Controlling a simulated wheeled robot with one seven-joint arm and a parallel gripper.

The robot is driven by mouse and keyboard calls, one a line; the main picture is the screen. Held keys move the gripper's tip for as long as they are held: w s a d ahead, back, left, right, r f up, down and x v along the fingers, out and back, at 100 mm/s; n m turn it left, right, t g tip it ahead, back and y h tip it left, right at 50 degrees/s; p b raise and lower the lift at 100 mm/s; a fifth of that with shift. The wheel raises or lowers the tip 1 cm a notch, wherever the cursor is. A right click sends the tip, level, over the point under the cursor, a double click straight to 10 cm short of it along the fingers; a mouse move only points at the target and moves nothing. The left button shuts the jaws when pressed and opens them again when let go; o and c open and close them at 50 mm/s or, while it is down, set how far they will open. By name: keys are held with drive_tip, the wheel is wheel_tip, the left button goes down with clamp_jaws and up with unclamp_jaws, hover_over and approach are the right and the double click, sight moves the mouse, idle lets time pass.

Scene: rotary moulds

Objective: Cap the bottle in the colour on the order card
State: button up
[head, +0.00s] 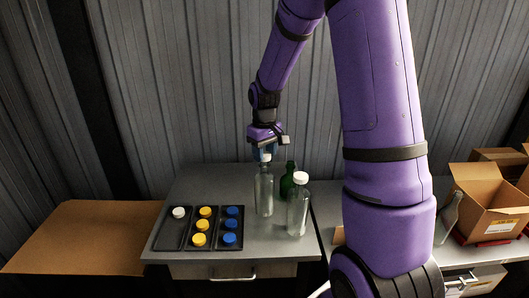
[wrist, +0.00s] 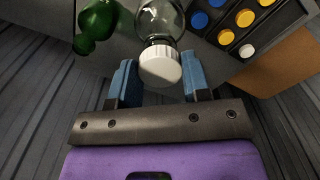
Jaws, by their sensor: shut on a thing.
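My gripper (head: 265,152) is shut on a white cap (wrist: 160,68), which sits between its blue fingers (wrist: 160,80). The cap is at the mouth of an upright clear bottle (head: 264,192); I cannot tell whether it is seated. This bottle also shows behind the cap in the wrist view (wrist: 160,18). A second clear bottle (head: 298,212), with a white cap on, stands to the right. A green bottle (head: 288,184) without a visible cap stands behind it. A dark tray (head: 172,240) at left holds one white cap (head: 179,212), several yellow caps (head: 200,225) and several blue caps (head: 231,224). No readable order card shows.
The bottles and tray share a grey table (head: 215,180). A brown board (head: 85,235) lies to the left. A tilted clear bottle (head: 449,217) and an open cardboard box (head: 485,205) are at right. A corrugated wall (head: 180,90) stands behind. My arm hides part of the right side.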

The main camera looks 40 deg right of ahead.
sight(265, 154)
drive_tip(key=shift+f, duration=0.65)
idle(0.8)
drive_tip(key=o, duration=1.4)
drive_tip(key=shift+o, duration=0.2)
drive_tip(key=shift+r, duration=3)
clamp_jaws()
